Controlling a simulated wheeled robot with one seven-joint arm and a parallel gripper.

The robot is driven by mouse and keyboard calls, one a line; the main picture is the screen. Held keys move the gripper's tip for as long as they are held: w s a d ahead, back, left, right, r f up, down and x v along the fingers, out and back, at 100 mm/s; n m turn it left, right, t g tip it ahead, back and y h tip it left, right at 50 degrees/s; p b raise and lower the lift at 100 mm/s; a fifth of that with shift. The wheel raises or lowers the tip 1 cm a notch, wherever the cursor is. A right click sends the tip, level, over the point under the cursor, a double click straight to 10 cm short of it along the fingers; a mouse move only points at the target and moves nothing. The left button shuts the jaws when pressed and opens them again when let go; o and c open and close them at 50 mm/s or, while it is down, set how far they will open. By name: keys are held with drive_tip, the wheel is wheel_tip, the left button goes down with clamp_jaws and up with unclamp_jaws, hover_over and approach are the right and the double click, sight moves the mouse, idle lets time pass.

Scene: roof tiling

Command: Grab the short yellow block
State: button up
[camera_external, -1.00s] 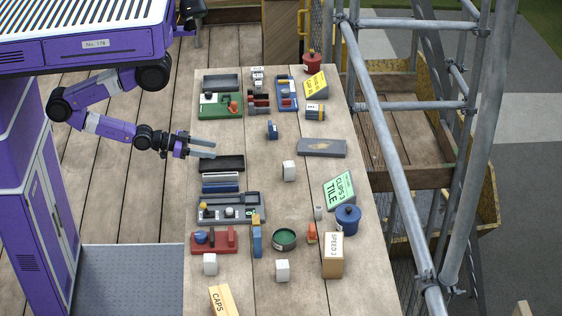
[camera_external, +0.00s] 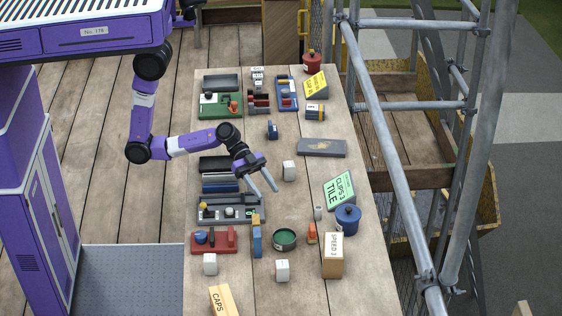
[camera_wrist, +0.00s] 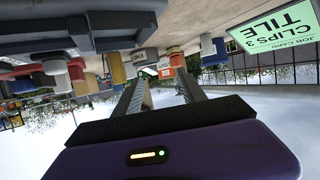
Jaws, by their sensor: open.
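A small yellow block (camera_external: 255,219) stands near the middle of the table, at the far end of a taller blue block (camera_external: 257,242) and by the right end of a grey tray. In the wrist view, which looks upside down, a yellow-orange piece (camera_wrist: 117,68) shows left of the fingers; I cannot tell surely that it is the same block. My gripper (camera_external: 265,190) is open and empty above the table. It is farther back than the yellow block and apart from it. Its two fingers also show in the wrist view (camera_wrist: 161,78).
The grey tray (camera_external: 217,217) holds knobs, one yellowish. A red tray (camera_external: 224,247), a green round tin (camera_external: 284,239), an orange piece (camera_external: 312,233) and a white cube (camera_external: 289,171) stand around. A green card (camera_external: 339,190) leans at right. The table between gripper and card is mostly clear.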

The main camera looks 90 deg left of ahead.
sight(255, 218)
drive_tip(key=d+m+g, duration=0.1)
drive_tip(key=g, duration=0.1)
drive_tip(key=s+d+m+g+h, duration=0.1)
drive_tip(key=d+m+g, duration=0.1)
drive_tip(key=s+d+m+g+b, duration=0.1)
drive_tip(key=d+m, duration=0.1)
drive_tip(key=shift+s+d+r+g+h, duration=0.2)
drive_tip(key=shift+g+h, duration=0.1)
drive_tip(key=shift+g, duration=0.1)
drive_tip(key=shift+s+d+r+m+g, duration=0.15)
drive_tip(key=shift+s+d+m+g, duration=0.25)
drive_tip(key=shift+m+g, duration=0.2)
drive_tip(key=p+x, duration=0.1)
drive_tip(key=x, duration=0.5)
drive_tip(key=shift+s+d+p, duration=0.2)
drive_tip(key=shift+d+p, duration=0.15)
drive_tip(key=shift+d, duration=0.35)
clamp_jaws()
